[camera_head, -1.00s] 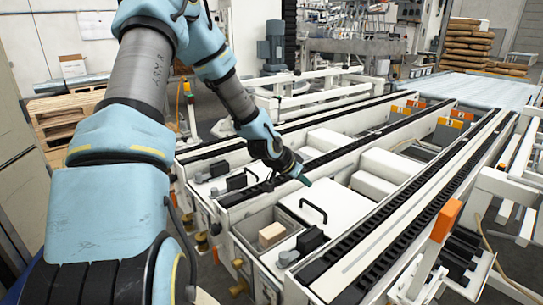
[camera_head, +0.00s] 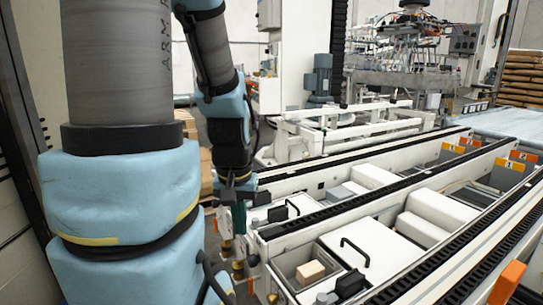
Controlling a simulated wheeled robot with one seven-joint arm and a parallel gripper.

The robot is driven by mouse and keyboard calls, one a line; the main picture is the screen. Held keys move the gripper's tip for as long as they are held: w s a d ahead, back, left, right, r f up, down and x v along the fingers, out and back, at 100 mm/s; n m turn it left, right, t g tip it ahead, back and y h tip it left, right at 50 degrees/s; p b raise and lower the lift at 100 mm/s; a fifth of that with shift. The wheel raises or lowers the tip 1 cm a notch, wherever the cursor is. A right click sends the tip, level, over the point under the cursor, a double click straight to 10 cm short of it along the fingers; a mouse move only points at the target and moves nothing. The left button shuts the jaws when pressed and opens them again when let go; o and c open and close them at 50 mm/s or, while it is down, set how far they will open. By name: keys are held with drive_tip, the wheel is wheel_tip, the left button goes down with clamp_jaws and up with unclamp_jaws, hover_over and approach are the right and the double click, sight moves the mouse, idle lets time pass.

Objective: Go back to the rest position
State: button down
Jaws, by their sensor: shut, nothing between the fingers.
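My blue and grey arm fills the left side of the head view, bent with its wrist hanging down. My gripper (camera_head: 239,216) points downward at the left end of the conveyor frame (camera_head: 285,244). Its narrow greenish fingers are shut with nothing between them. I cannot tell whether the tip is in front of the frame's end or above it. A small beige block (camera_head: 310,272) sits in an open grey compartment of the conveyor, to the right of and below the gripper, apart from it.
A white cover with a black handle (camera_head: 355,250) lies beside the compartment. Black chain rails (camera_head: 390,200) run back to the right. A grey motor (camera_head: 318,78) and white railings stand behind. Brown stacked sacks (camera_head: 520,75) are at the far right. An orange block (camera_head: 507,282) stands at the lower right.

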wheel_tip(320, 180, up, 16)
drive_tip(key=p, duration=1.4)
drive_tip(key=shift+f, duration=0.1)
idle(1.1)
